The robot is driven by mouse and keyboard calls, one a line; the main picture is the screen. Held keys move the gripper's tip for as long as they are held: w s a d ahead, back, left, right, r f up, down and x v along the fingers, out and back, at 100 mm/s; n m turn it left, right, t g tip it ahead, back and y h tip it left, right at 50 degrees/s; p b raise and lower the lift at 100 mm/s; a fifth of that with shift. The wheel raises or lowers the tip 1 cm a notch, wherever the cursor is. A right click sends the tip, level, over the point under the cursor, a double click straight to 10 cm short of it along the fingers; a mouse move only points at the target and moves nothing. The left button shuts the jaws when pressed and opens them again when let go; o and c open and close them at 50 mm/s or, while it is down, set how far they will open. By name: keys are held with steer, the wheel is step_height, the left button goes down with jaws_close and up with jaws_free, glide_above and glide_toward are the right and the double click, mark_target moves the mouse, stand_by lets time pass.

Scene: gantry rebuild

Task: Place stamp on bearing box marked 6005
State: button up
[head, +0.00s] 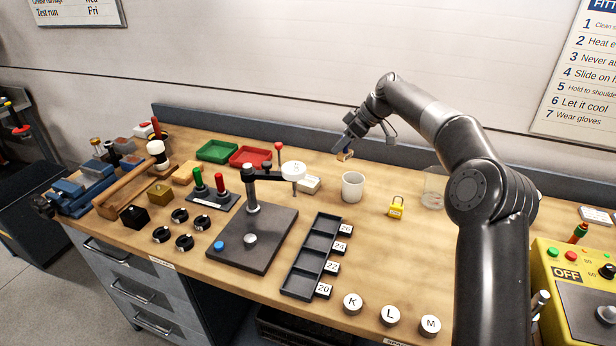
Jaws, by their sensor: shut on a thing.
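My gripper (348,148) is at the back of the workbench, above its rear part. It is shut on a small wood-coloured thing with a dark upper part, which looks like the stamp (344,156). I cannot tell whether the stamp touches the bench. A small white box (309,185) lies just below and left of it in the picture, apart from the stamp. Another flat pale box (596,215) lies at the far right. Any marking 6005 is too small to read on either, so I cannot tell which is the bearing box.
A white mug (353,187) and a yellow padlock (396,207) stand close to my gripper. Red (250,157) and green (217,150) trays lie behind left.

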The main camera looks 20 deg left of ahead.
steer(key=a+f, duration=0.2)
steer(key=a, duration=0.1)
steer(key=a+f, duration=0.2)
steer(key=a, duration=0.2)
steer(key=a+f, duration=0.2)
steer(key=a, duration=0.1)
steer(key=shift+a+f, duration=0.25)
steer(key=shift+a, duration=0.1)
steer(key=shift+a+f, duration=0.1)
steer(key=shift+f, duration=1.95)
steer(key=o, duration=1)
steer(key=shift+f, duration=0.1)
steer(key=v, duration=1.2)
steer(key=shift+s, duration=0.1)
